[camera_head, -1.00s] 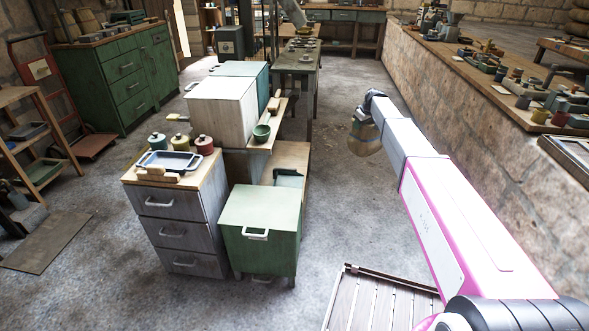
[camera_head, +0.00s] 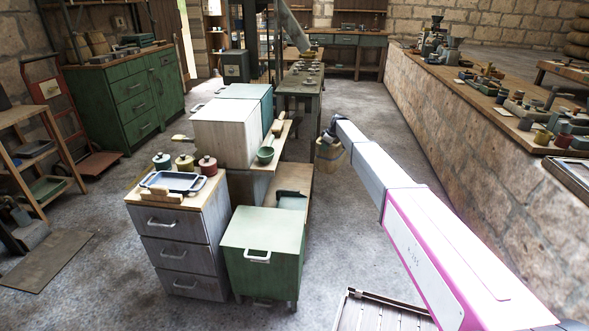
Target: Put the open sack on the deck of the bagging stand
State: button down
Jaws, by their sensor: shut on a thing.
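My gripper (camera_head: 329,134) is at the far end of my outstretched arm, right of the middle of the head view. A tan, open-looking sack (camera_head: 328,160) hangs just below it, and my gripper is shut on it. The fingers are small and dark, and their grip on the sack is hard to make out. A dark stand or table (camera_head: 298,88) stands beyond the gripper, with a slanted grey chute (camera_head: 291,28) above it. I cannot tell for sure whether this is the bagging stand; its deck is not clear.
A grey drawer unit (camera_head: 180,250), a green cabinet (camera_head: 262,265) and pale boxes (camera_head: 225,130) stand left of my arm. A long stone wall (camera_head: 460,150) with a loaded counter runs along the right. A slatted wooden piece (camera_head: 375,312) lies low in front. Floor shows beyond the sack.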

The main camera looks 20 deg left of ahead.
jog(key=s+a, duration=0.4)
jog(key=a, duration=1.3)
notch_tip(320, 180, down, 7)
jog(key=shift+a, duration=0.25)
jog(key=shift+s, duration=0.1)
jog(key=c, duration=1)
grip_release()
jog(key=shift+r, duration=0.1)
